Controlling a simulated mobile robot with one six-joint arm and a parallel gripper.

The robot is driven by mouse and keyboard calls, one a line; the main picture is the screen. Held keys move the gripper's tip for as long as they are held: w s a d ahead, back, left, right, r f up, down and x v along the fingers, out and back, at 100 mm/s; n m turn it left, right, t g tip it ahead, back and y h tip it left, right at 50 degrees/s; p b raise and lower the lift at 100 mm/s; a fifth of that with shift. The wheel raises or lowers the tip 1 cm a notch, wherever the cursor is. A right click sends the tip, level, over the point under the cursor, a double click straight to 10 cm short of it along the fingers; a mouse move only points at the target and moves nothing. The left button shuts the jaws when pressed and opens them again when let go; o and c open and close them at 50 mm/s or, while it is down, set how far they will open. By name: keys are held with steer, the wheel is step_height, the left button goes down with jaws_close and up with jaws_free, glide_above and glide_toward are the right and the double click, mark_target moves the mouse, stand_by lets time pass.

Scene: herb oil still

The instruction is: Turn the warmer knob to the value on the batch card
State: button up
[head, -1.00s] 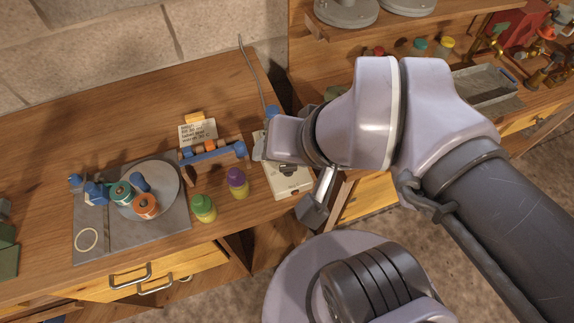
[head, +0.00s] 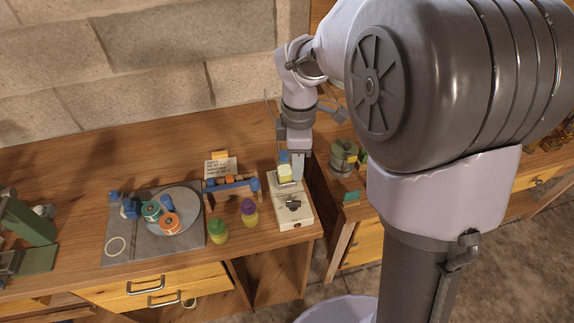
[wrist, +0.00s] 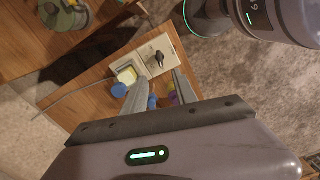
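The warmer is a small cream box (head: 297,221) at the right end of the wooden bench, with a dark knob (head: 292,205) on its top front. The knob also shows in the wrist view (wrist: 157,60); its setting is too small to read. A pale yellow jar (head: 285,174) sits on the warmer's rear part. The batch card (head: 220,168) stands behind a small rack; its writing is not legible. My gripper (wrist: 160,80) points down over the warmer's rear, near the jar. Its two fingers are apart with nothing seen between them, and the knob is beyond their tips.
A green-capped bottle (head: 217,231) and a purple-capped bottle (head: 249,212) stand left of the warmer. A rack with a blue bar (head: 238,187) is behind them. A grey plate (head: 184,203) with spools is further left. A gap separates this bench from the right-hand one.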

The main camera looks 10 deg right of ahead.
mark_target(295, 201)
step_height(295, 201, down, 16)
steer(key=b, duration=0.5)
steer(key=shift+w+r+b, duration=0.15)
steer(key=shift+b, duration=0.15)
jaws_close()
